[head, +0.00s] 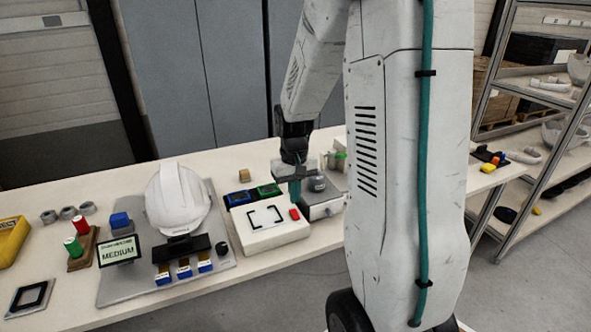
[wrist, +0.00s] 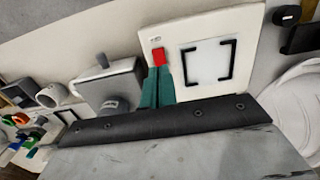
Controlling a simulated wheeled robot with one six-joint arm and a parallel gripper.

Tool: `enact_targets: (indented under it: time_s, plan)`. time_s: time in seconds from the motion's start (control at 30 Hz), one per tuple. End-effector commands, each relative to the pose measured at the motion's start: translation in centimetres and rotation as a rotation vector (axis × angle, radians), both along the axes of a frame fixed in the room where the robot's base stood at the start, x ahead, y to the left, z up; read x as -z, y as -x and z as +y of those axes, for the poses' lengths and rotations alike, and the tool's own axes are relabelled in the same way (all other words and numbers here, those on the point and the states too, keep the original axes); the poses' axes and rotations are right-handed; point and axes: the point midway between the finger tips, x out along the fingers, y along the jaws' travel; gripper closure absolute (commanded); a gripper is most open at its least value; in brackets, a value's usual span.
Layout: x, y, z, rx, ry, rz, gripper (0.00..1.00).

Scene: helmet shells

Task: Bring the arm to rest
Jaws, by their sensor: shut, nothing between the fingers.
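My gripper (head: 295,190) points down above the table, near the right edge of a white plate with black corner marks (head: 262,222) and a red button (head: 295,214). Its teal fingers are shut and empty. The wrist view shows the fingers (wrist: 157,88) side by side, with the red button (wrist: 159,57) just beyond their tips. I cannot tell whether the tips touch the plate. My arm reaches down from above, and its large white link hides the right part of the table.
A white helmet shell (head: 178,200) sits on a grey board left of my gripper. A metal box with a round knob (head: 320,200) stands close on the right. A sign reading MEDIUM (head: 118,251) stands at left. A shelf (head: 530,150) is at far right.

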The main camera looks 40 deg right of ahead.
Motion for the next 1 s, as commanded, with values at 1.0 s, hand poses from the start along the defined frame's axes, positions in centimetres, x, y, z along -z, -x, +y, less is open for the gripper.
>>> enact_targets:
  time_s: [1.0]
  plan:
    - [-9.1,3.3,2.4,0.027,-0.034,0.074,1.0]
